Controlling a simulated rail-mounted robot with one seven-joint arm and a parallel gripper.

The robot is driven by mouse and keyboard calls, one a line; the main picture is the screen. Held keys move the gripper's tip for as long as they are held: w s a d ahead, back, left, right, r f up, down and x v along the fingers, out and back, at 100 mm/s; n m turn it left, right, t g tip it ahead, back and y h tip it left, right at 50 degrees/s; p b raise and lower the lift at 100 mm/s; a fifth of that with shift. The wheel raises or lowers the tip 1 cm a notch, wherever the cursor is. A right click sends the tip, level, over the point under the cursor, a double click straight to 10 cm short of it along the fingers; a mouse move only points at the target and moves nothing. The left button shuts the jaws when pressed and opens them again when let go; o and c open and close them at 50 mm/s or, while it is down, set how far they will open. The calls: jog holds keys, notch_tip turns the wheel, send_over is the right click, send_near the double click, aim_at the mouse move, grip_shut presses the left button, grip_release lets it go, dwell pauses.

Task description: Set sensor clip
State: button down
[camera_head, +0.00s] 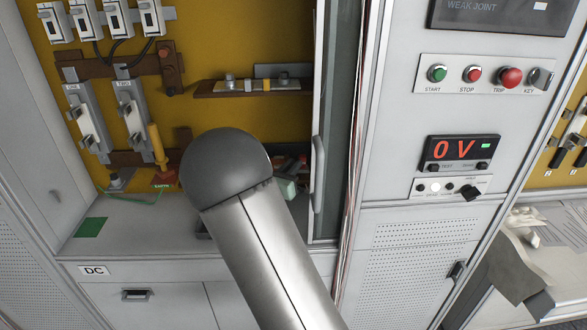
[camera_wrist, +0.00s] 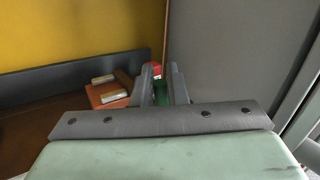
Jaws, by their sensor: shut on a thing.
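In the wrist view my gripper (camera_wrist: 162,80) is shut on a small green piece with a red tip, which looks like the sensor clip (camera_wrist: 160,93). The clip sits between the two grey fingers, and its lower part is hidden by the gripper's crossbar. In the head view my arm covers most of the gripper; only its pale green housing (camera_head: 287,188) shows, low inside the open yellow-backed bay. I cannot make out the clip in the head view.
An orange block (camera_wrist: 108,95) with pale pieces lies left of the fingers. A rail with small fittings (camera_head: 250,86) runs across the yellow panel above. The bay's door with its handle (camera_head: 318,172) stands close on the right.

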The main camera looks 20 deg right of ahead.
jog(key=a+f+n+t+y+p, duration=0.2)
jog(key=n+t, duration=0.4)
jog(key=n, duration=0.5)
jog(key=w+a+f+n+t+y+p, duration=0.1)
jog(key=n+t+y, duration=0.3)
jog(key=n, duration=0.8)
jog(key=shift+w+a+f+t+p, duration=0.25)
jog(key=shift+a+f+t+p, duration=0.15)
jog(key=shift+f+t+p, duration=0.55)
jog(key=shift+r+n+t+y+b, duration=0.1)
jog(key=shift+n+t+y+b, duration=0.15)
jog(key=shift+n+y+b, duration=0.05)
jog(key=c, duration=1.5)
grip_release()
